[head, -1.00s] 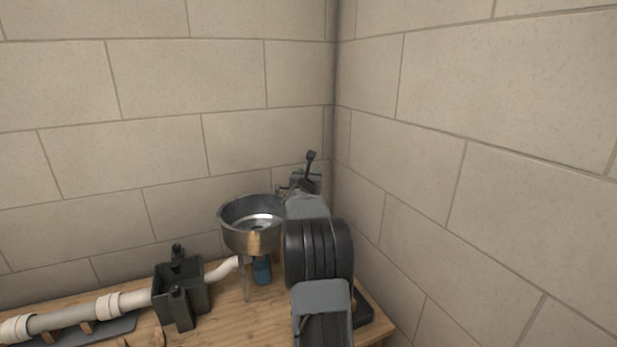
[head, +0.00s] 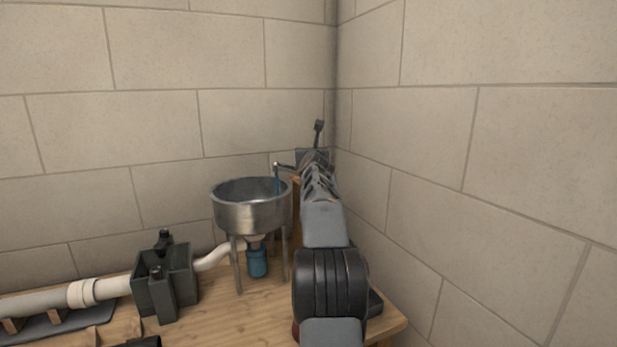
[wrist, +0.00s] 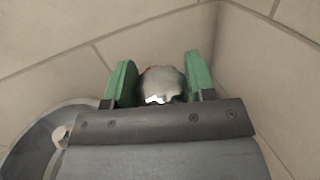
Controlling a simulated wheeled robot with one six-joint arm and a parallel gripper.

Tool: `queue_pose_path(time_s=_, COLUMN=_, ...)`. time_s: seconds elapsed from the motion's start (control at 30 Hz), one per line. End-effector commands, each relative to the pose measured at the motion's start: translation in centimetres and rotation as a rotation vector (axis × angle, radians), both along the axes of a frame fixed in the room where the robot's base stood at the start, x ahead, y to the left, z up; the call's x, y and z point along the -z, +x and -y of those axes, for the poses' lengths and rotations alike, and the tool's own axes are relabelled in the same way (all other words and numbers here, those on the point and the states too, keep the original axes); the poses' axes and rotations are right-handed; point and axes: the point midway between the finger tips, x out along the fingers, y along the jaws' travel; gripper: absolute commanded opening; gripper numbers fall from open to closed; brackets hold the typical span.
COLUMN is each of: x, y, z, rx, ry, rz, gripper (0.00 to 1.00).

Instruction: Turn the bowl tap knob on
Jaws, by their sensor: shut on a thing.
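The bowl tap knob (wrist: 162,84) is a rounded, pale metallic knob in the wrist view. My gripper (wrist: 161,76) has its green finger pads on either side of it and is shut on it. In the head view my gripper (head: 316,164) is at the back right of the bowl, and my arm hides the knob. The metal bowl (head: 252,215) stands on legs. A thin spout (head: 284,165) reaches over its back right rim, with a blue streak like water (head: 276,180) below it. The bowl's rim also shows in the wrist view (wrist: 25,145).
A blue container (head: 257,262) is under the bowl. A dark open box (head: 165,283) with pale pipes (head: 100,290) stands to the left on the wooden bench (head: 225,315). Block walls (head: 450,200) meet in a corner close behind and right of my arm.

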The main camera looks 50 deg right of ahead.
Motion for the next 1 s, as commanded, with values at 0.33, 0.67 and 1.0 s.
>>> queue_pose_path(time_s=0.33, x=0.6, y=-0.1, z=0.1, rx=-0.174, ry=0.009, rz=-0.006, gripper=0.27)
queue_pose_path(time_s=0.67, x=-0.2, y=-0.1, z=0.2, rx=-0.476, ry=0.010, rz=-0.008, gripper=0.27)
queue_pose_path(time_s=1.0, x=-0.6, y=0.0, z=0.1, rx=-0.752, ry=0.008, rz=-0.008, gripper=0.27)
